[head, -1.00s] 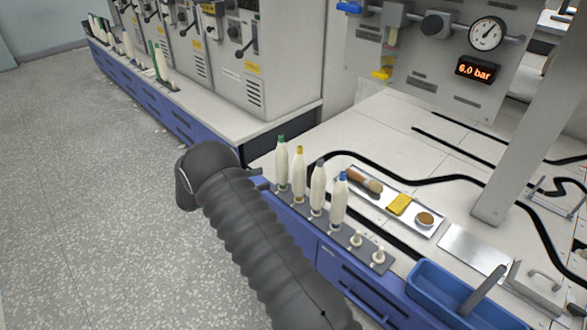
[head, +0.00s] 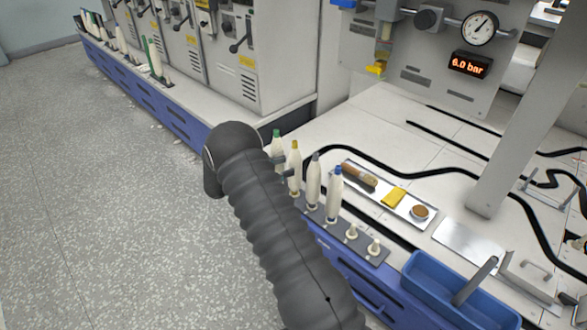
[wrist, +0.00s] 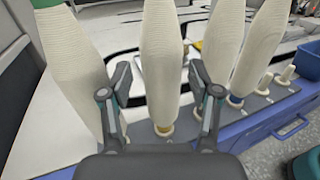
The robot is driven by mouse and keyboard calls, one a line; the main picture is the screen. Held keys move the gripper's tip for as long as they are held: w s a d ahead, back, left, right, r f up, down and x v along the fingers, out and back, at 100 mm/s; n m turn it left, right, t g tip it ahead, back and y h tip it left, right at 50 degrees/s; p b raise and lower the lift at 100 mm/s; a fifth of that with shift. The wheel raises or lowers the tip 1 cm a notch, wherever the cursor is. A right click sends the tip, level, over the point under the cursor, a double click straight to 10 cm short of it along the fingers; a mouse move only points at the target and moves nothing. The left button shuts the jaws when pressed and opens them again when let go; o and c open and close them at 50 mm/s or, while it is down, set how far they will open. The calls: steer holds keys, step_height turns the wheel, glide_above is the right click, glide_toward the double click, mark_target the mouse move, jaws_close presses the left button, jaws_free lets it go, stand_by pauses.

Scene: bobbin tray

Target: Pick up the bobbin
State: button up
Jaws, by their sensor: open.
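Several white bobbins stand upright in a row on a grey peg rail (head: 363,241). They are a green-tipped one (head: 276,151), a yellow-tipped one (head: 294,168), a grey-tipped one (head: 313,181) and a blue-tipped one (head: 335,195). My gripper (head: 283,167) is open at the row's far end, partly hidden by my arm. In the wrist view, my two fingers (wrist: 160,72) stand on either side of the yellow-tipped bobbin (wrist: 161,45), with gaps showing. The green-tipped bobbin (wrist: 75,50) is close beside the left finger. The grey-tipped bobbin (wrist: 224,35) is behind the right finger.
Two empty pegs (head: 352,232) are at the rail's near end. A metal tray (head: 425,226) behind the row holds a brush (head: 359,174), a yellow cloth (head: 394,197) and a round tin (head: 420,212). A blue bin (head: 460,296) stands at the right. A black hose (head: 385,152) crosses the worktop.

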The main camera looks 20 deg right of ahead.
mark_target(295, 164)
steer(key=d, duration=0.4)
steer(key=shift+s, duration=0.2)
steer(key=c, duration=1)
